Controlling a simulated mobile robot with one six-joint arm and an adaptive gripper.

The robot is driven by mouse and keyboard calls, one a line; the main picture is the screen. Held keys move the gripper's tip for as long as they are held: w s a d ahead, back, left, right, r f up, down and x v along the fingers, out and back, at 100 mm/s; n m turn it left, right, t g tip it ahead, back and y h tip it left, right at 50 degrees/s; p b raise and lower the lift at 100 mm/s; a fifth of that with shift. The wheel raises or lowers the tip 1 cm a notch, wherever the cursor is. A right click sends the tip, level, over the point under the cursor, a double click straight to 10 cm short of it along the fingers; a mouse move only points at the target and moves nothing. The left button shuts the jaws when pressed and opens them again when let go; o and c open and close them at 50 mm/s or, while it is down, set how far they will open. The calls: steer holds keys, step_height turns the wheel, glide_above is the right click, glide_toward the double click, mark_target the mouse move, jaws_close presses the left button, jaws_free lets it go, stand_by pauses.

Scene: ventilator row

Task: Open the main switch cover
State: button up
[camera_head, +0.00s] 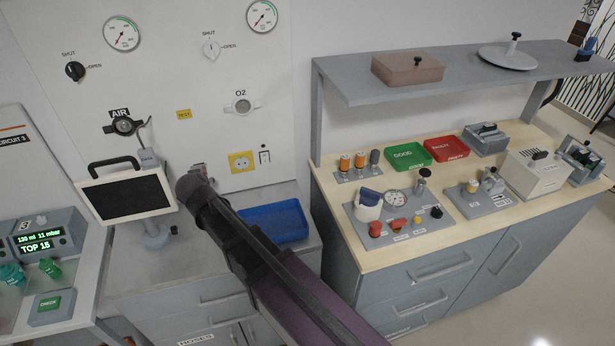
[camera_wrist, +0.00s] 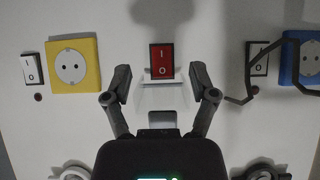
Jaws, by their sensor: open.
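The red main switch (camera_wrist: 162,60), marked I and O, is on the white wall panel in the middle of the wrist view. A pale cover piece (camera_wrist: 161,82) crosses the switch's lower edge, with a faint translucent area below it. I cannot tell whether clear material also lies over the red face. My gripper (camera_wrist: 160,76) is open, one finger on each side of the switch's lower part, with nothing visibly held. I cannot tell whether the fingertips touch anything. In the head view my arm hides most of the gripper and switch area.
In the wrist view, a yellow socket (camera_wrist: 72,66) and white switch (camera_wrist: 32,68) are left; a blue socket (camera_wrist: 309,62) and a dark bent hook (camera_wrist: 258,75) are right. In the head view, a monitor (camera_head: 127,194) and blue tray (camera_head: 275,222) flank my arm.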

steer(key=f+t+b, duration=0.1)
steer(key=t+b, duration=0.1)
steer(key=b, duration=0.1)
steer(key=w+f+t+b, duration=0.1)
steer(key=b, duration=0.3)
steer(key=f+t+y+b, duration=0.1)
steer(key=t+b, duration=0.1)
steer(key=b, duration=0.2)
steer(key=shift+w+a+f+t, duration=0.1)
steer(key=shift+w+a+t, duration=0.05)
steer(key=shift+t, duration=0.15)
steer(key=b, duration=0.1)
steer(key=t+y+b, duration=0.1)
steer(key=b, duration=0.1)
steer(key=shift+w+a+f+t+b, duration=0.1)
steer(key=shift+w+f+t+b, duration=0.2)
steer(key=shift+w+f, duration=0.1)
steer(key=v, duration=0.7)
step_height(320, 180, up, 9)
steer(key=p, duration=0.9)
steer(key=w+d+m+g+h+p, duration=0.2)
steer(key=d+g+h+p, duration=0.6)
steer(key=d, duration=2.1)
steer(key=m+h+p, duration=0.1)
steer(key=m+p, duration=0.1)
steer(key=p, duration=0.1)
steer(key=shift+d+m, duration=0.35)
steer(key=shift+m, duration=0.05)
steer(key=shift+w, duration=0.1)
